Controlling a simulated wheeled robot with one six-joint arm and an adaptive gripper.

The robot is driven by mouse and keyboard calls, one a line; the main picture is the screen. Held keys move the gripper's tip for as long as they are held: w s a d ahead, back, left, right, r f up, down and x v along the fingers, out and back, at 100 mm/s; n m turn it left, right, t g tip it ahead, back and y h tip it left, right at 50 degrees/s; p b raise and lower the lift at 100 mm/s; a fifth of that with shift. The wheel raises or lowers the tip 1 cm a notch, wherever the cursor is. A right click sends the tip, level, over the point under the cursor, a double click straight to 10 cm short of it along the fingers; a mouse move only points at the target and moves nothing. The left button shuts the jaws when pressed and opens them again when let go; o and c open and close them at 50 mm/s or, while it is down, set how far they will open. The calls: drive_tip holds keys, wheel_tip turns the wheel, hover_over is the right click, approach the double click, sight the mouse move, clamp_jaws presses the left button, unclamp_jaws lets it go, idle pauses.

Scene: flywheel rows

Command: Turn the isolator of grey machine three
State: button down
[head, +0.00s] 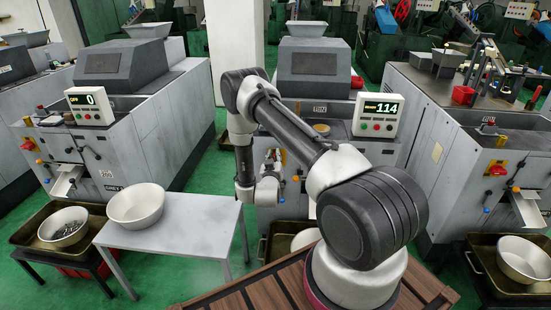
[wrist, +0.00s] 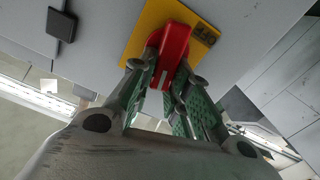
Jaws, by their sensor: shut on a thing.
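The isolator's red handle (wrist: 175,45) shows in the wrist view on a yellow plate (wrist: 145,35), fixed to a grey panel. My gripper (wrist: 168,80) is shut on the red handle, with a green-padded finger on each side of it. In the head view my arm reaches down to the front of the middle grey machine (head: 318,95), whose display (head: 377,115) reads 114 in green. A bit of yellow plate (head: 283,156) shows there beside my wrist. My arm hides the handle and much of that machine's front.
The left machine (head: 150,125) has a display (head: 89,106) reading OFF 0. A grey table (head: 185,237) with a cream bowl (head: 135,205) stands in front, left of my arm. Another machine (head: 440,135) stands at right. Green floor shows between them.

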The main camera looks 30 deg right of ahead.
drive_tip(key=n, duration=0.3)
drive_tip(key=shift+w+a+f+n, duration=0.2)
drive_tip(key=shift+a+n, duration=0.1)
drive_tip(key=shift+w+a+f+n, duration=0.15)
drive_tip(key=shift+f+n, duration=0.2)
drive_tip(key=shift+n, duration=1.6)
drive_tip(key=shift+w+a+f+n, duration=0.1)
drive_tip(key=shift+a+f+n, duration=0.2)
drive_tip(key=shift+n, duration=1.6)
drive_tip(key=shift+w+a+f+n, duration=0.1)
drive_tip(key=shift+f+n, duration=0.3)
drive_tip(key=shift+n, duration=1.55)
drive_tip(key=c, duration=1.4)
unclamp_jaws()
drive_tip(key=shift+o, duration=0.2)
drive_tip(key=shift+s, duration=0.1)
